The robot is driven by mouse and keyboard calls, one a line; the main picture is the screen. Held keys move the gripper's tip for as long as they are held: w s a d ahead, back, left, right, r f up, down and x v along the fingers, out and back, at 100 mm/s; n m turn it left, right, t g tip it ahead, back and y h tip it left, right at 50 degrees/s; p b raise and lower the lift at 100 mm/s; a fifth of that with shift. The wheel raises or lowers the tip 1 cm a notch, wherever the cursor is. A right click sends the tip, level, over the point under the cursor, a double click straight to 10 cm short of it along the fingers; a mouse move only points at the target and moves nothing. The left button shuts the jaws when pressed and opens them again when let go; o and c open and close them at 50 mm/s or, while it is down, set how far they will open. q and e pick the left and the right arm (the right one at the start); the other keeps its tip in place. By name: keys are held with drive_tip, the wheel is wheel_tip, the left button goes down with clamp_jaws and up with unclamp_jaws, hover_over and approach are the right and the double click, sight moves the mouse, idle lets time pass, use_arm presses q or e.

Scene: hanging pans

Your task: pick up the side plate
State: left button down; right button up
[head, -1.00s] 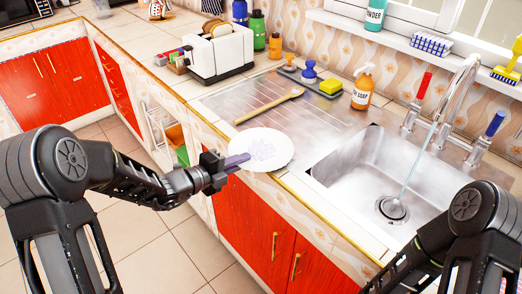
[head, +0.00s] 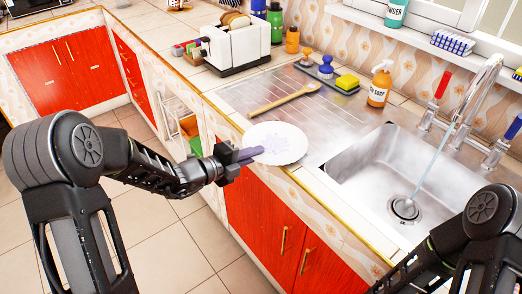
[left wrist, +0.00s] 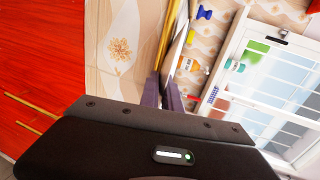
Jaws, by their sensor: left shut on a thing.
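The side plate (head: 284,143) is white and round with a faint pale pattern. It shows in the head view at the front edge of the steel drainboard, left of the sink. My left gripper (head: 258,152) is shut on the plate's near left rim. Whether the plate rests on the drainboard or is slightly raised cannot be told. In the left wrist view the purple-grey fingers (left wrist: 168,94) are close together, with a thin grey edge beyond them that may be the plate seen edge-on. My right arm shows at the lower right, its gripper out of view.
A wooden spoon (head: 284,100) lies on the drainboard (head: 325,118) behind the plate. The sink (head: 385,170) with running water is to the right. A toaster (head: 237,46), bottles and an orange soap bottle (head: 379,85) stand farther back. Red cabinets (head: 262,215) are below the counter.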

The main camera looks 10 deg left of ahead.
use_arm(q)
wheel_tip(320, 180, up, 10)
drive_tip(key=shift+f+p, duration=0.1)
drive_tip(key=shift+p, duration=0.55)
